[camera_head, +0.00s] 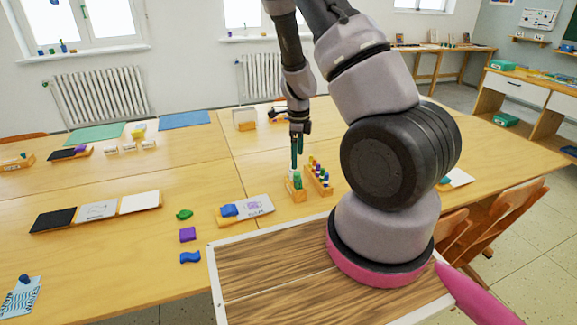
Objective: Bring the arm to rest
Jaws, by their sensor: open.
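My arm reaches from the wooden-topped base at the lower right, up out of the top of the view, and back down over the table. My gripper (296,160) points down at the middle of the table and is open. It is just above or behind a small wooden holder (298,195) with a green piece (297,182) on it. From this angle I cannot tell whether the fingers touch the green piece. The gap between the fingers is small and hard to make out.
A wooden rack (319,178) of several coloured pegs stands close to the right of my gripper. A picture card (258,205) with a blue piece (229,210) lies to the left. Loose green, purple (188,234) and blue pieces lie further left.

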